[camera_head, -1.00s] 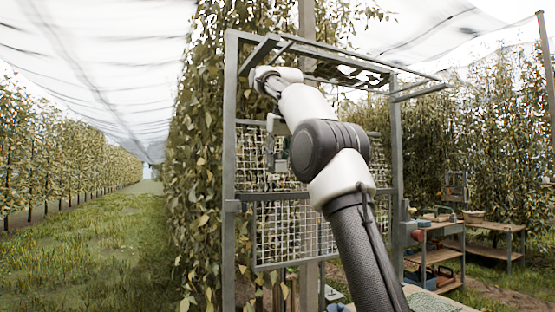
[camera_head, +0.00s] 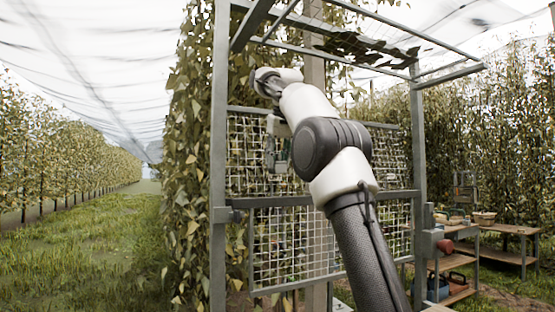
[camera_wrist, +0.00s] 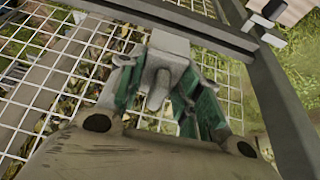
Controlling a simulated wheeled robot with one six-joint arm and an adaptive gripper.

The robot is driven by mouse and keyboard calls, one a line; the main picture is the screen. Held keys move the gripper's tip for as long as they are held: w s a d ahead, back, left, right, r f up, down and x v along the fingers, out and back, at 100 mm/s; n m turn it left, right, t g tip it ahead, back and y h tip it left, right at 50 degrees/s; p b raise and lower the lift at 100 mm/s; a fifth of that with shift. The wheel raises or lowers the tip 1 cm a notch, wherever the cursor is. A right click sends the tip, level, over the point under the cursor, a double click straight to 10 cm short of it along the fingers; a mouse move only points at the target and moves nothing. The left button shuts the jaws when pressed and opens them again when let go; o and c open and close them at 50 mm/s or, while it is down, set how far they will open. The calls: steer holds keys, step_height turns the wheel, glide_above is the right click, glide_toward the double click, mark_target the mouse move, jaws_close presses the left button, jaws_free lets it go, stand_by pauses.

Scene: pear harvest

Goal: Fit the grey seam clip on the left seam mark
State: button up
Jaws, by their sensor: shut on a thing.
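My gripper (camera_wrist: 165,88) has green-sided fingers and is shut on a pale grey block-like piece, the grey seam clip (camera_wrist: 168,42), in the wrist view. The clip sits between the fingertips, above a light wire mesh panel. I cannot tell whether it touches the mesh. In the head view my gripper (camera_head: 278,148) hangs down in front of the upper mesh panel (camera_head: 248,178), near its left side; the clip is too small to make out there. I cannot make out the left seam mark for certain in either view.
A grey metal frame (camera_head: 219,150) holds the mesh panels, with a crossbar between upper and lower ones. A dark bar (camera_wrist: 190,22) runs close by my gripper in the wrist view. Wooden benches (camera_head: 470,260) stand at right. The grass aisle (camera_head: 90,240) at left is clear.

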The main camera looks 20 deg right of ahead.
steer(key=shift+f, duration=3.05)
steer(key=shift+s, duration=0.15)
steer(key=shift+f, duration=1.05)
steer(key=shift+f, duration=0.25)
steer(key=o, duration=1.2)
